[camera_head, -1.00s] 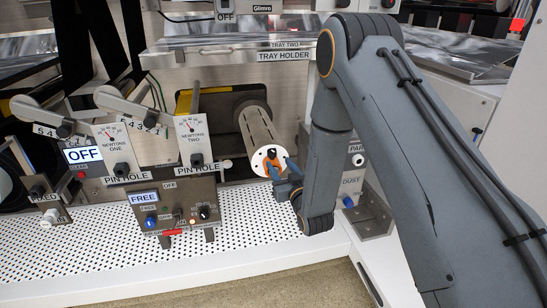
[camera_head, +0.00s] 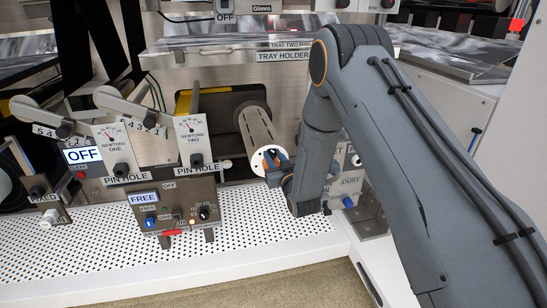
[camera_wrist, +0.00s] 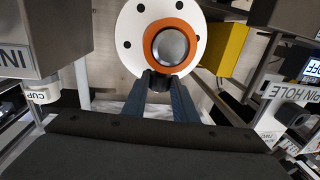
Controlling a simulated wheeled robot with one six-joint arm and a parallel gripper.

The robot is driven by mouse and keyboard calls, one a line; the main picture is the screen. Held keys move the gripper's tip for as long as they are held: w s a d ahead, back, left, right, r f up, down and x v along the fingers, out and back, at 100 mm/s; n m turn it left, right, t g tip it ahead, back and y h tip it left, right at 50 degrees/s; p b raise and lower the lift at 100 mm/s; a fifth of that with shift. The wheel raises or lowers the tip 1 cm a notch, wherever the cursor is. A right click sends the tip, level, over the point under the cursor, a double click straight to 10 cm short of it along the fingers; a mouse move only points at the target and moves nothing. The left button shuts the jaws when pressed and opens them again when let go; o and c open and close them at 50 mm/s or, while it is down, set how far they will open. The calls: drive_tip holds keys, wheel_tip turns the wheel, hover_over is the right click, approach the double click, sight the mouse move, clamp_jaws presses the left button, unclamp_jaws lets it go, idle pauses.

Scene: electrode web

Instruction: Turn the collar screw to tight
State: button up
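The roller core (camera_head: 256,126) ends in a white flange (camera_head: 257,162) with dark holes, below the tray holder. In the wrist view the flange (camera_wrist: 129,46) faces me, with an orange collar (camera_wrist: 152,38) around a grey domed shaft end (camera_wrist: 170,47). My gripper (camera_wrist: 162,82) has its two fingertips at the collar's lower edge in that view, with something small and dark between them. This may be the collar screw, but the tips mostly cover it. I cannot tell whether they press on it. In the head view my gripper (camera_head: 276,158) covers much of the collar.
A control box (camera_head: 175,207) marked FREE stands on the perforated white deck (camera_head: 100,260), left of my gripper. The PIN HOLE plates (camera_head: 197,172) are close by on the left. A DUST panel (camera_head: 350,182) is to the right, partly behind my arm.

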drive_tip(key=shift+c, duration=1)
drive_tip(key=shift+a+r+m+t+h, duration=0.1)
drive_tip(key=shift+a+m+t+h, duration=0.25)
drive_tip(key=shift+m+h, duration=0.4)
drive_tip(key=shift+a+m+t+h, duration=0.1)
drive_tip(key=shift+m+t+h, duration=0.1)
drive_tip(key=shift+m+h, duration=0.95)
drive_tip(key=shift+a+m+t+h, duration=0.15)
drive_tip(key=shift+m+h, duration=0.25)
drive_tip(key=shift+h, duration=1.3)
drive_tip(key=shift+d, duration=0.1)
drive_tip(key=o, duration=1)
drive_tip(key=shift+o, duration=0.2)
drive_tip(key=shift+s, duration=0.1)
